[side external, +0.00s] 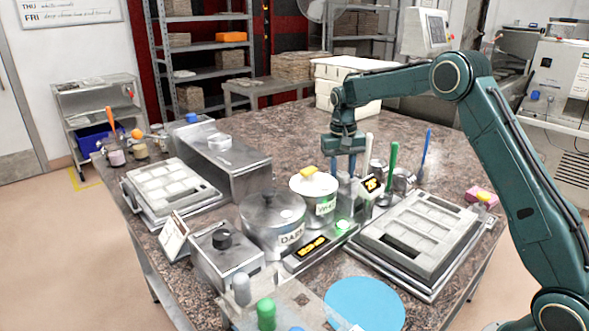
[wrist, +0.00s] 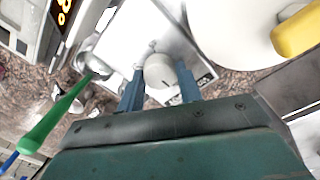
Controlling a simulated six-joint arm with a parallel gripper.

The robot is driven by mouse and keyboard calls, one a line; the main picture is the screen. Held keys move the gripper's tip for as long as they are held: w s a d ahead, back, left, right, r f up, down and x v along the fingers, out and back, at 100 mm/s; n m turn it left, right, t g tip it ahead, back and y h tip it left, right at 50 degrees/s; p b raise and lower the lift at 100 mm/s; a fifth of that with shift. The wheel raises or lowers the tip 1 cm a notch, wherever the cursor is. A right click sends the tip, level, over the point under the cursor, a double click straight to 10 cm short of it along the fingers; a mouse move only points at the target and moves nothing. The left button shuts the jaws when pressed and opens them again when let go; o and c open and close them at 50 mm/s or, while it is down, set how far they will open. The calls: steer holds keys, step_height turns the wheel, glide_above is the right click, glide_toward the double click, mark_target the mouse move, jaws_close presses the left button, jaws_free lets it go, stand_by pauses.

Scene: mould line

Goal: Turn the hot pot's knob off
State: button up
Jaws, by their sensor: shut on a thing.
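In the wrist view, my gripper's two blue fingers (wrist: 160,84) are shut on a pale round knob (wrist: 159,70) with a small dark mark. The knob sits on a light metal box face. In the side view the fingers and nearby things hide the knob. The white pot also shows in the wrist view (wrist: 232,32), to the right of the knob. A larger steel pot labelled DARK (side external: 272,222) stands in front of the white pot.
Displays with yellow digits (side external: 312,247) (side external: 372,184) stand near the pots. A green-handled tool (side external: 393,157) and a blue-handled one (side external: 427,146) stand close behind my gripper. Mould trays (side external: 408,275) (side external: 130,192) lie right and left. A blue disc (side external: 364,304) lies at the front.

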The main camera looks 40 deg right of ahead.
mark_target(341, 174)
steer(key=o, duration=1)
steer(key=r, duration=0.7)
steer(key=shift+w+a+r, duration=0.1)
steer(key=shift+a+r, duration=0.05)
steer(key=shift+a, duration=0.05)
steer(key=shift+r, duration=0.15)
steer(key=shift+r, duration=0.1)
